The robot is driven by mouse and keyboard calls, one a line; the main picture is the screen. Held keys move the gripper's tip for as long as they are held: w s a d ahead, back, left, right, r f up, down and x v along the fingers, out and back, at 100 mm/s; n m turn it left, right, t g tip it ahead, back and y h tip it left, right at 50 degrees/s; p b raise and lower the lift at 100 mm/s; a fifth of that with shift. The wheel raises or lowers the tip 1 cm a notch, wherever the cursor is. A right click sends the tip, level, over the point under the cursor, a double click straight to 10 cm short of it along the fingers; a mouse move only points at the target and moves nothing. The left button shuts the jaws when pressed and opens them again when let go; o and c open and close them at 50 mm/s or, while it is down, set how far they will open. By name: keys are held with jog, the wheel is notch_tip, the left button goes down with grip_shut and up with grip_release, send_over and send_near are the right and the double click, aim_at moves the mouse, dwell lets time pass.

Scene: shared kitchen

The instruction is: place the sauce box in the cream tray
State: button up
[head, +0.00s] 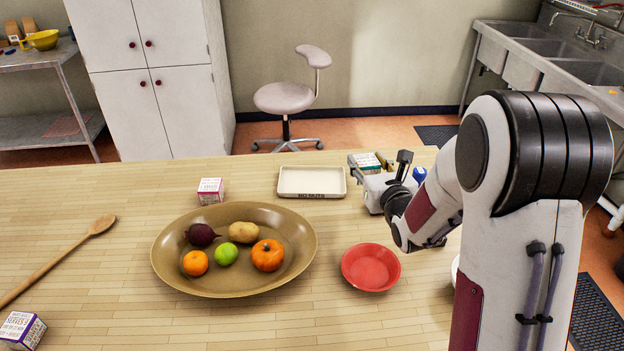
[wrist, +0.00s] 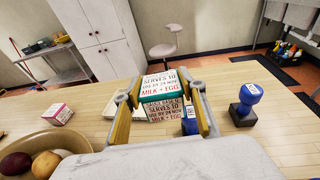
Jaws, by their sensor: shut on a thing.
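The sauce box (wrist: 172,106), white and teal with red lettering, is between the fingers of my gripper (wrist: 163,112) in the wrist view. My gripper is shut on it. In the head view the box (head: 368,161) shows only in part behind my gripper (head: 368,178). The cream tray (head: 312,193) is a shallow rectangle with lettering on its near side and looks empty. It lies on the table just left of my gripper and the box. In the wrist view the tray is mostly hidden by my gripper. I cannot tell how high the box is held.
A brown oval platter (head: 170,262) with several fruits and vegetables and a red bowl (head: 371,267) stand nearer. A small pink-and-white box (head: 210,190) is left of the tray. A blue-handled stamp (wrist: 247,106) stands to the right. A wooden spoon (head: 58,260) and another box (head: 21,330) lie far left.

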jog(key=w+a+n+y, duration=0.1)
jog(key=w+a+y, duration=0.1)
jog(key=w+a, duration=0.3)
jog(key=n+y, duration=0.2)
jog(key=y, duration=0.1)
send_over(313, 185)
jog(key=shift+w+f, duration=0.1)
jog(key=shift+f, duration=0.05)
jog(key=shift+f, duration=3.1)
jog(key=shift+f, duration=0.15)
jog(key=shift+f, duration=1.75)
jog(key=shift+f, duration=0.15)
